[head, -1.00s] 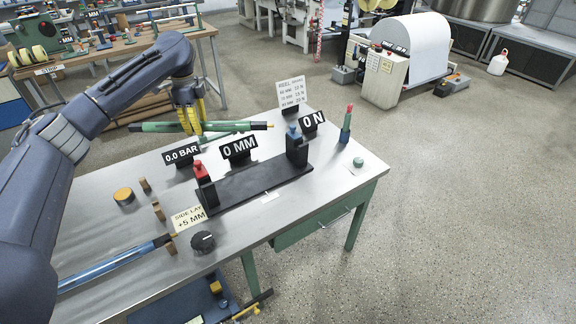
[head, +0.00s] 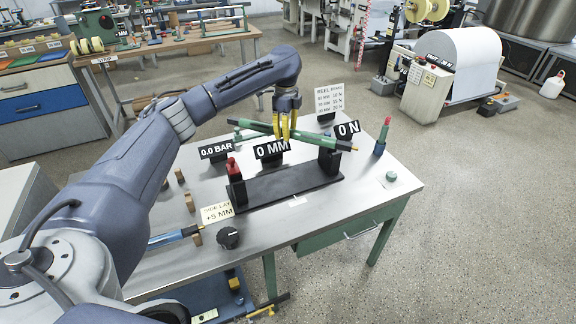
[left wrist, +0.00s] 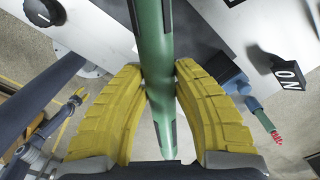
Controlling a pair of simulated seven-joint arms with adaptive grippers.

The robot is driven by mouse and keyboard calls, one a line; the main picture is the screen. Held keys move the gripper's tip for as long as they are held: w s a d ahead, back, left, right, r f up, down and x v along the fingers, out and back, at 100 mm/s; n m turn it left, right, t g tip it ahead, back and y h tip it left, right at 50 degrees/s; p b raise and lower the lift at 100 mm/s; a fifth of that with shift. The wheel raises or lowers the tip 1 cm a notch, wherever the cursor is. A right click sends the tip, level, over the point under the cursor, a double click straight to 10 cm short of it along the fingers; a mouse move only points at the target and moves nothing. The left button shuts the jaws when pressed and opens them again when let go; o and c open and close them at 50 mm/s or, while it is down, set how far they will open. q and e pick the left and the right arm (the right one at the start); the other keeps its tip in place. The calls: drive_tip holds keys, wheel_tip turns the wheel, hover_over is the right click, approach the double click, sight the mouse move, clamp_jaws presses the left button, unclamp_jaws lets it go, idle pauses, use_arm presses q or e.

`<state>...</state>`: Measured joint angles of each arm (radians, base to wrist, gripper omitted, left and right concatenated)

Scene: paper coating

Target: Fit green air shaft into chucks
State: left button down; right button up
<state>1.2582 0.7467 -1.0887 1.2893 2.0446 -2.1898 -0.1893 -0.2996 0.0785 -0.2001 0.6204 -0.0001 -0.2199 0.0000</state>
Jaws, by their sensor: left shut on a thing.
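The green air shaft (head: 312,139) has dark bands and a dark right end. My left gripper (head: 286,130) is shut on it near its middle, above the table behind the chuck base. The red-topped chuck (head: 234,175) stands at the left end of the black base and looks empty. In the left wrist view the yellow fingers (left wrist: 160,100) press both sides of the shaft (left wrist: 155,50). My right gripper is not in view.
Number signs, such as 0 MM (head: 271,150) and 0 N (head: 347,129), stand behind the chucks. A blue shaft (head: 170,238) lies at the left front near a black knob (head: 228,238). The table's right front is mostly clear.

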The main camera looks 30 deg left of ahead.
use_arm(q)
wheel_tip(320, 180, down, 14)
drive_tip(key=shift+f, duration=0.2)
idle(0.6)
drive_tip(key=shift+f, duration=0.6)
drive_tip(key=c, duration=1.1)
unclamp_jaws()
drive_tip(key=shift+c, duration=0.2)
wheel_tip(320, 180, up, 13)
drive_tip(key=shift+r, duration=0.1)
